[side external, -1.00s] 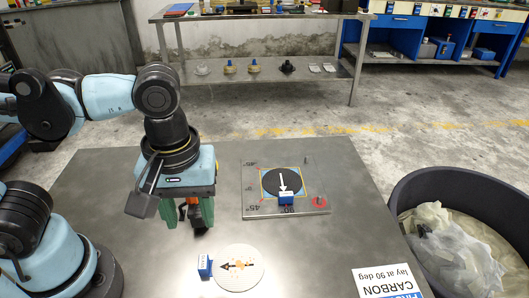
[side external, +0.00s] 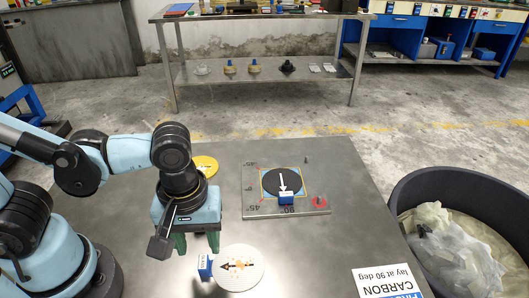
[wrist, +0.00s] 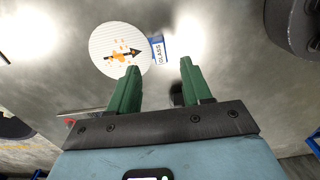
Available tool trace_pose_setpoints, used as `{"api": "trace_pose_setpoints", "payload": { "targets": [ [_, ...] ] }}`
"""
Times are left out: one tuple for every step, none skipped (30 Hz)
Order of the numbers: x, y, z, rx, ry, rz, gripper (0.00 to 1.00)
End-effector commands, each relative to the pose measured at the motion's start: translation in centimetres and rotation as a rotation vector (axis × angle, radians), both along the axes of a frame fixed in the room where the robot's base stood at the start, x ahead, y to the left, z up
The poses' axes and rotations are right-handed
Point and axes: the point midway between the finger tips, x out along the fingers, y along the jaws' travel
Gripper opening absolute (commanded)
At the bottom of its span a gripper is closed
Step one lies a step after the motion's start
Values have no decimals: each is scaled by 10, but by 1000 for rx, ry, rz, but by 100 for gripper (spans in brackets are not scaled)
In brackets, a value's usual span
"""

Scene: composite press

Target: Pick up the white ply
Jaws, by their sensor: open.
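The white ply (side external: 240,276) is a round disc with an orange mark and a dark arrow. It lies flat at the near part of the grey table. A blue tab block (side external: 205,266) stands at its left edge; in the wrist view this block (wrist: 158,49) reads GLASS. The ply also shows in the wrist view (wrist: 108,37), beyond my left fingertip. My gripper (wrist: 160,66) has two green fingers spread apart with nothing between them. In the side view my gripper (side external: 197,248) is above the table, behind and left of the ply, and apart from it.
A grey plate (side external: 315,207) with degree marks holds a black disc (side external: 280,183) with a white arrow and a blue block. A yellow disc (side external: 205,165) lies behind my arm. A CARBON label sheet (side external: 388,283) lies at the front right. A dark bin (side external: 401,192) stands right of the table.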

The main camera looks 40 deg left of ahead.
Motion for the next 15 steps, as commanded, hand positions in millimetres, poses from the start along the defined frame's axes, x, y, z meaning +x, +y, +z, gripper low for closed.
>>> {"api": "trace_pose_setpoints", "payload": {
  "targets": [
    [0,0,-3,0,0,0,49],
    [0,-1,-5,0,0,0,49],
    [0,-1,-9,0,0,0,49],
    [-1,-1,-11,0,0,0,49],
    [-1,-1,-14,0,0,0,49],
    [-1,-1,-18,0,0,0,49],
    [-1,-2,-20,0,0,0,49],
    [-1,-2,-23,0,0,0,49],
    [-1,-2,-26,0,0,0,49],
    [-2,-2,-29,0,0,0,49],
    [-1,-2,-32,0,0,0,49],
    [-1,-2,-35,0,0,0,49],
    [-1,-2,-37,0,0,0,49],
    [-1,-2,-39,-1,-1,0,49],
    [-1,-2,-42,-1,-1,0,49]
  ]
}}
